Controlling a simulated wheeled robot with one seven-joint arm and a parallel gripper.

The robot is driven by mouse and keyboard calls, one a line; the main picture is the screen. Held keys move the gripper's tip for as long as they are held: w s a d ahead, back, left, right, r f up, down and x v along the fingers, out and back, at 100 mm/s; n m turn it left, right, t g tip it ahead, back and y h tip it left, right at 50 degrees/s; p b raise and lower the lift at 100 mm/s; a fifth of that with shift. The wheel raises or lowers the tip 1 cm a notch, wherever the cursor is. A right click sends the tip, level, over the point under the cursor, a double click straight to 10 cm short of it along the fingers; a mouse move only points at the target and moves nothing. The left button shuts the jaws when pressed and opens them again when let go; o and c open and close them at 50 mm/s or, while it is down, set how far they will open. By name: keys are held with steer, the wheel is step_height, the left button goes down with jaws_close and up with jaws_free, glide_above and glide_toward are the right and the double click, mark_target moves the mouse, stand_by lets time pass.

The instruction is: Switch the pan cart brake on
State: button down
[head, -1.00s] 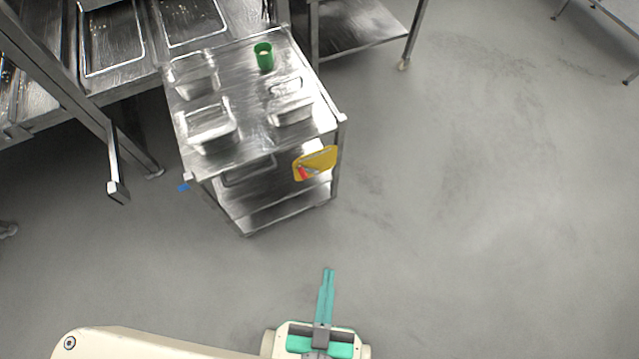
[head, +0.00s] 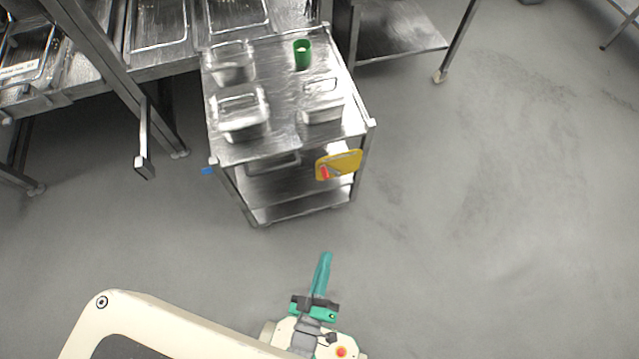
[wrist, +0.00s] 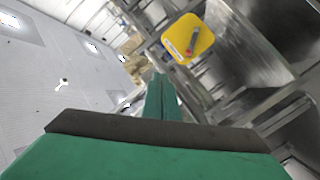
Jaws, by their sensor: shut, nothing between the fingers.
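The pan cart (head: 225,152) is a steel cart with shelves, standing at the upper middle of the head view. A yellow plate (head: 349,160) with a red lever (head: 324,173) is on its near side, toward the right corner. In the wrist view the yellow plate (wrist: 205,38) and the red lever (wrist: 191,44) show at the top, with the lever tilted. My gripper (head: 325,256) has green fingers shut together, empty, and pointing toward the cart. It is apart from the plate, lower in the head view. In the wrist view its fingers (wrist: 161,80) point up below the plate.
Several steel pans and a green cup (head: 302,54) stand on the cart top. A blue tag (head: 207,171) is at its left corner. Steel tables stand behind and left, with a post (head: 144,140) near the cart. Floor to the right is clear.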

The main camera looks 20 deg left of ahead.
steer(key=w+a+f+n+y, duration=0.3)
steer(key=w+a+f+n, duration=0.2)
steer(key=w+f+n, duration=0.2)
steer(key=w+a+f+n+t+y, duration=0.1)
steer(key=w+a+f+n+y, duration=0.2)
steer(key=w+a+f+n, duration=0.2)
steer(key=w+f+n, duration=0.2)
steer(key=w+n, duration=0.2)
steer(key=n, duration=0.1)
steer(key=shift+f+n, duration=0.25)
steer(key=shift+n, duration=0.15)
steer(key=w+r, duration=0.2)
steer(key=w, duration=0.9)
steer(key=shift+w+a+r, duration=0.15)
steer(key=shift+a+r, duration=0.1)
steer(key=shift+r, duration=0.05)
